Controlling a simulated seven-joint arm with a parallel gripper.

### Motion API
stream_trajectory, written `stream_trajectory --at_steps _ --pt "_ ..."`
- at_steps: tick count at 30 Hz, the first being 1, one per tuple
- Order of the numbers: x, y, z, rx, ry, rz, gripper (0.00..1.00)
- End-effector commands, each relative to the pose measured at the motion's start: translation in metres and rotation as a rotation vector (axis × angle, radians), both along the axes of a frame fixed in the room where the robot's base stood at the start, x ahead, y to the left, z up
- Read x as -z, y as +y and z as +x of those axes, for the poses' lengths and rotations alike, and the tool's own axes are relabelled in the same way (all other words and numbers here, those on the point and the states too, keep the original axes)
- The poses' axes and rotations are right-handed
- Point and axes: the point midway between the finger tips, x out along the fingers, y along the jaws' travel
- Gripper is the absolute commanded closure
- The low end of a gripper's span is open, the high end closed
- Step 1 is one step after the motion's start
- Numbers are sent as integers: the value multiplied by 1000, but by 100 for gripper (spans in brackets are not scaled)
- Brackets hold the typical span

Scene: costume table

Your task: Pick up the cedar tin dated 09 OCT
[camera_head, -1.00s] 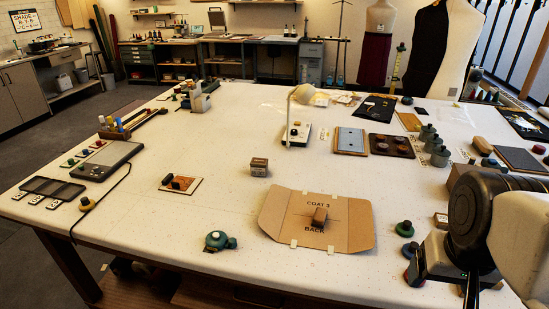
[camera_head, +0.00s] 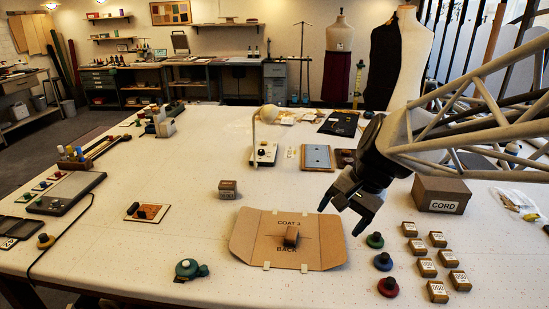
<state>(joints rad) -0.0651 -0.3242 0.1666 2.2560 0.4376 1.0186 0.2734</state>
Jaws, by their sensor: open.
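Several small brown tins (camera_head: 428,268) with white labels stand in loose rows at the right front of the table. A similar brown labelled box (camera_head: 228,189) stands alone left of centre. My gripper (camera_head: 345,212) is open and empty, pointing down above the right edge of the cardboard pattern, left of the tins. It appears apart from everything.
A brown block (camera_head: 291,236) lies on the cardboard pattern (camera_head: 250,240) marked COAT 3 BACK. A larger CORD box (camera_head: 441,194) stands behind the tins. A lamp (camera_head: 268,116) stands farther back.

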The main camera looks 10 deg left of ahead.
Motion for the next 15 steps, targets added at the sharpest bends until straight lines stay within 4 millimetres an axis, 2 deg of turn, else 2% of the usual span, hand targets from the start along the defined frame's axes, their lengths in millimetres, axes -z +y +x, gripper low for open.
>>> stream_trajectory --at_steps 1,15 --pt "3 7 12 19 22 23 21" --pt "24 76 114 233 230 244 21"
